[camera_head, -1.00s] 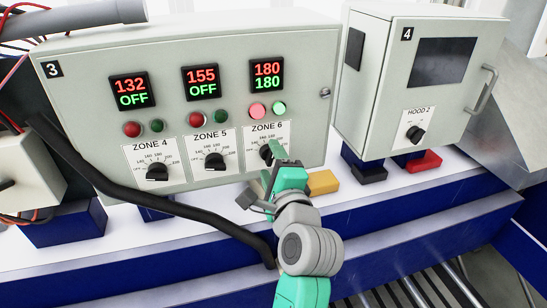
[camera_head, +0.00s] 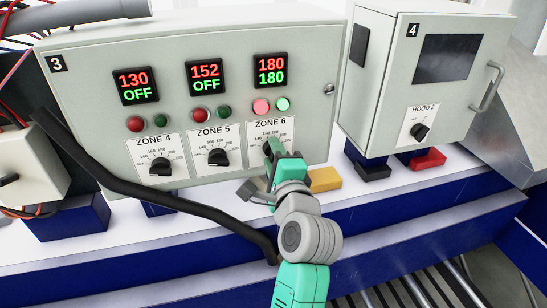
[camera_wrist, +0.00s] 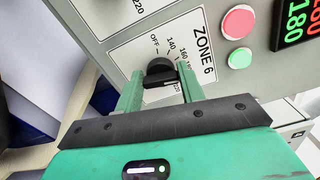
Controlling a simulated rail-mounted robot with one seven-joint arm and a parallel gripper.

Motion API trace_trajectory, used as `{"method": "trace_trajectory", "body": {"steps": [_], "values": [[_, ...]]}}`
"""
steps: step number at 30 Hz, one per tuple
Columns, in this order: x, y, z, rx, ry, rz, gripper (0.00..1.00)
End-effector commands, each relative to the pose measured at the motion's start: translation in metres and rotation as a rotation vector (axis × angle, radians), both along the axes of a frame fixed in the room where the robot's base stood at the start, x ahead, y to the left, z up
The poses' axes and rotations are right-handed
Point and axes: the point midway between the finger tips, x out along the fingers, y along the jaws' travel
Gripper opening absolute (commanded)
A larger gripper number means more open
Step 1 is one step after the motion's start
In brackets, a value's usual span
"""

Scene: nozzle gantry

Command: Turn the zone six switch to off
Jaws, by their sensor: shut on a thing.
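The zone six switch is a black knob (camera_wrist: 160,69) on a white dial label in the wrist view, with OFF printed beside it. My gripper (camera_wrist: 161,88) has its two green fingers on either side of this knob, shut on it. I cannot tell clearly which mark the knob points to. In the head view my gripper (camera_head: 270,152) reaches the zone 6 label (camera_head: 284,130) and hides most of the knob. The zone 6 display (camera_head: 270,70) reads 180 over 180. Its red lamp (camera_head: 261,107) and green lamp (camera_head: 283,104) are lit.
The zone 5 knob (camera_head: 218,157) and zone 4 knob (camera_head: 160,168) are left of my gripper; their displays read OFF. A yellow block (camera_head: 324,180) lies below the panel. A black hose (camera_head: 150,200) crosses the front. The Hood 2 cabinet (camera_head: 378,90) stands right.

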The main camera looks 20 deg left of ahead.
Motion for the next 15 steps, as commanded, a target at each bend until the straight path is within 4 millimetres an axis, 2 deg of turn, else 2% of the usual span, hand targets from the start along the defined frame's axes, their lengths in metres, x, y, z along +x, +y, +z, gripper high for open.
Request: {"method": "trace_trajectory", "body": {"steps": [15], "values": [[0.0001, -0.0004, -0.0054, -0.347, -0.274, 0.000, 0.16]]}}
